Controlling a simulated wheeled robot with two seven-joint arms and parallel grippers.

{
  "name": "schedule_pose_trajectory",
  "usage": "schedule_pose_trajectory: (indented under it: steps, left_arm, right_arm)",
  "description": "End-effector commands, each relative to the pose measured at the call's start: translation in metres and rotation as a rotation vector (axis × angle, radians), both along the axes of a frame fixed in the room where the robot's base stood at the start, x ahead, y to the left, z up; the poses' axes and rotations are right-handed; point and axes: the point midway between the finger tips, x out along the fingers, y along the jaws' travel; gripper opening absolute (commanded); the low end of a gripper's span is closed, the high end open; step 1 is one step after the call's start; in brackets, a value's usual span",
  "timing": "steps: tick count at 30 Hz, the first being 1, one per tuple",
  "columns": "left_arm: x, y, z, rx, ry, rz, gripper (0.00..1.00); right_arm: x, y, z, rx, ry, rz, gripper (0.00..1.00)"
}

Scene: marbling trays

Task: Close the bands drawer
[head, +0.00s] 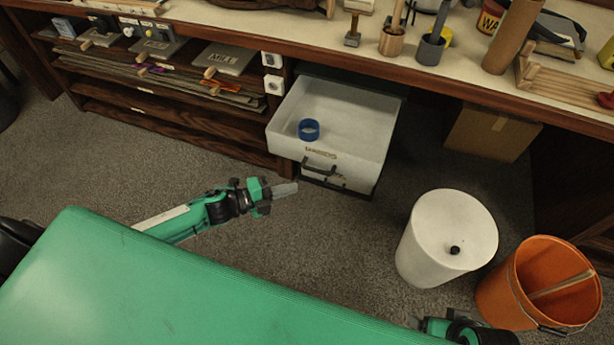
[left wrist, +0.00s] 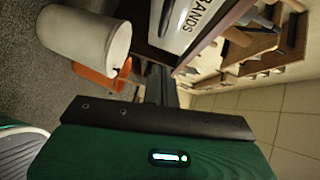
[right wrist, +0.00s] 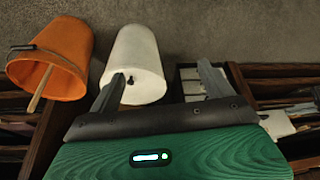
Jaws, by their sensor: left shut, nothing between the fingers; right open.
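The bands drawer (head: 345,153) is a white box pulled out from under the workbench, with a dark handle (head: 320,166) on its front. A blue ring (head: 309,130) lies inside it. The drawer front with its BANDS label also shows in the left wrist view (left wrist: 181,28). My left gripper (head: 292,188) is shut and empty, just in front of and slightly left of the drawer front, lower in the picture than the handle. In the head view I cannot tell whether it touches. My right gripper (right wrist: 160,85) is open and empty, far from the drawer; only part shows at the head view's bottom edge.
A white cylindrical bin (head: 447,240) and an orange bucket (head: 535,285) with a stick stand on the carpet right of the drawer. A wooden shelf unit (head: 180,125) stands to its left. A cardboard box (head: 492,132) sits under the bench.

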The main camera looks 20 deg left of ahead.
Motion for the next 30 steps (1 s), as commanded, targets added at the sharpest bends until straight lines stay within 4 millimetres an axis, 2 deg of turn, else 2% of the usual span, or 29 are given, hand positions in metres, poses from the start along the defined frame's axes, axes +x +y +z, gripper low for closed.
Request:
schedule_pose_trajectory:
  steps: [7,15,30]
  left_arm:
    - [0.032,-0.034,-0.007,0.000,-0.001,0.001,0.00]
    - [0.061,-0.033,-0.014,0.001,0.001,0.001,0.00]
    - [0.067,-0.033,-0.015,0.001,0.001,0.001,0.00]
  right_arm:
    - [-0.001,0.000,0.002,0.001,-0.003,0.000,0.83]
    - [-0.001,0.000,0.010,0.003,-0.019,0.002,0.83]
    - [-0.005,0.001,0.009,0.006,-0.019,0.003,0.83]
